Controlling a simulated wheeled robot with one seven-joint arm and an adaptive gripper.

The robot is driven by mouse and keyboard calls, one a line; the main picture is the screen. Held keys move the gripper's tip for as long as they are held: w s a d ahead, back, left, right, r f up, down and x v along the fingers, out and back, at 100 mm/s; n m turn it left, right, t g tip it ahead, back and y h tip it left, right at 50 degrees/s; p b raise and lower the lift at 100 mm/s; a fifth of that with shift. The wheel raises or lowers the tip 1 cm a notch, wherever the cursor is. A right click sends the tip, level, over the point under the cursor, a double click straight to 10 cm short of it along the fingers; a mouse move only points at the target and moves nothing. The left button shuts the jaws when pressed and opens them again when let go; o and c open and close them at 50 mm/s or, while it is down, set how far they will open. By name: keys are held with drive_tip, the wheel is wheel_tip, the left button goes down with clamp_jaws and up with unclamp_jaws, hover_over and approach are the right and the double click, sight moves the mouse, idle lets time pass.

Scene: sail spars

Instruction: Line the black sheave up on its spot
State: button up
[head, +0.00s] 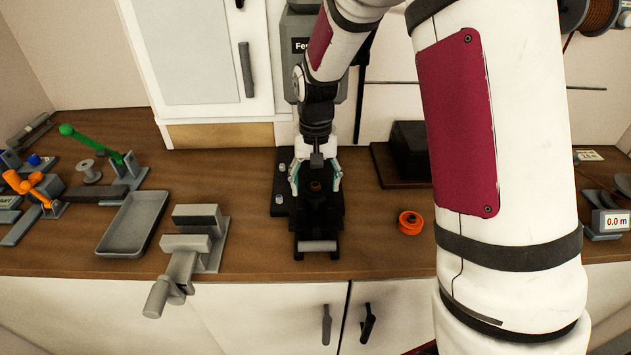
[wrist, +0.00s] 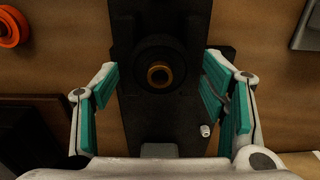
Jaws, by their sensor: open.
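The black sheave (wrist: 160,64) is a dark round wheel with a bronze-coloured bush in its centre. It sits on a dark fixture (wrist: 130,42) and also shows, partly lost against it, in the head view (head: 315,186). My gripper (wrist: 161,82) is open, with its teal-padded fingers apart on the left and right of the sheave. A gap shows on both sides in the wrist view, and neither finger visibly touches it. In the head view my gripper (head: 316,180) points down over the fixture. No separate spot marking can be made out.
An orange sheave (head: 410,222) lies on the wooden bench right of the fixture. A grey vise (head: 197,243) and an empty grey tray (head: 133,224) stand to the left. A dark box (head: 410,150) stands behind right. Bare bench shows around the orange sheave.

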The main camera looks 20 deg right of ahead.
drive_tip(key=shift+r, duration=0.1)
drive_tip(key=shift+r+p, duration=0.85)
drive_tip(key=shift+r, duration=2.6)
drive_tip(key=shift+r, duration=0.1)
drive_tip(key=s+r+n+t, duration=0.2)
drive_tip(key=s+r+t, duration=0.1)
drive_tip(key=s+r, duration=0.95)
drive_tip(key=s+r+n+t+b, duration=0.1)
drive_tip(key=s+r+t, duration=0.1)
drive_tip(key=s, duration=1)
drive_tip(key=shift+s+r+n+t, duration=0.3)
drive_tip(key=shift+s+r, duration=0.05)
drive_tip(key=shift+s, duration=0.05)
